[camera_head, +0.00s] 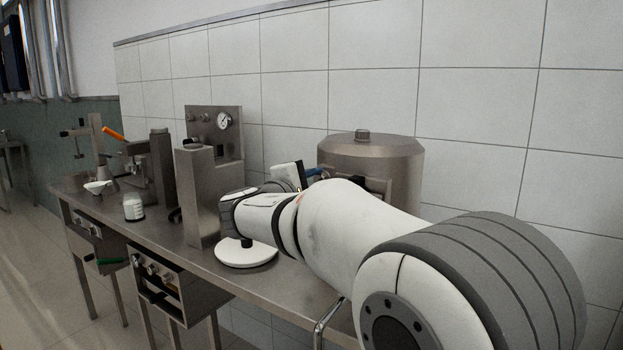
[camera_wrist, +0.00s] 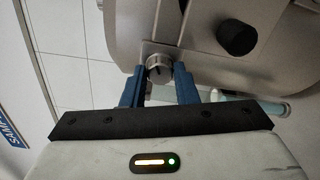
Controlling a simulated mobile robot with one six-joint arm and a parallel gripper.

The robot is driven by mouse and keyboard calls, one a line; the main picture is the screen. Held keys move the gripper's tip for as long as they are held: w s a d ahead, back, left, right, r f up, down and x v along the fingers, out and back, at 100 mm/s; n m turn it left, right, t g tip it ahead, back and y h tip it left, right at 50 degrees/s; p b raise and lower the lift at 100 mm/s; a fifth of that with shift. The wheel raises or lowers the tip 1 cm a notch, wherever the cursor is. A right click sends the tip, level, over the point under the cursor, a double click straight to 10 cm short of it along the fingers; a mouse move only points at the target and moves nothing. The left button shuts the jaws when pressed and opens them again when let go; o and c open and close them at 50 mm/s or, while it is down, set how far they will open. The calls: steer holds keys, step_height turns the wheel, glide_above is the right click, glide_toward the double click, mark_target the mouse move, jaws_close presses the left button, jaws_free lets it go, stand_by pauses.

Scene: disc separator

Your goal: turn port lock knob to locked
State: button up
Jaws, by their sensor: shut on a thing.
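The port lock knob is probably the small round metal knob (camera_wrist: 158,66) with a dark mark on its face, on a plate at the rim of the steel housing (camera_wrist: 200,20) in the wrist view. My gripper (camera_wrist: 160,76) has its two blue fingers on either side of this knob and is shut on it. In the head view the domed steel vessel (camera_head: 375,152) stands at the back of the bench. My gripper's blue finger (camera_head: 316,172) shows at the vessel's left side. The small knob is hidden there behind my arm and gripper.
A black knob (camera_wrist: 237,38) and a pale green tube (camera_wrist: 245,107) are close to my gripper. On the bench (camera_head: 155,227) stand a steel column (camera_head: 200,200), a gauge panel (camera_head: 224,122), a jar (camera_head: 133,208) and a white disc (camera_head: 246,254). The tiled wall (camera_head: 480,110) is close behind.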

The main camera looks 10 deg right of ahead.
steer(key=shift+d+r+n+p, duration=0.15)
steer(key=shift+n+p, duration=0.55)
steer(key=shift+n, duration=0.9)
steer(key=o, duration=0.7)
steer(key=shift+o, duration=1.4)
steer(key=v, duration=0.7)
steer(key=shift+s+a, duration=0.3)
steer(key=shift+a, duration=0.05)
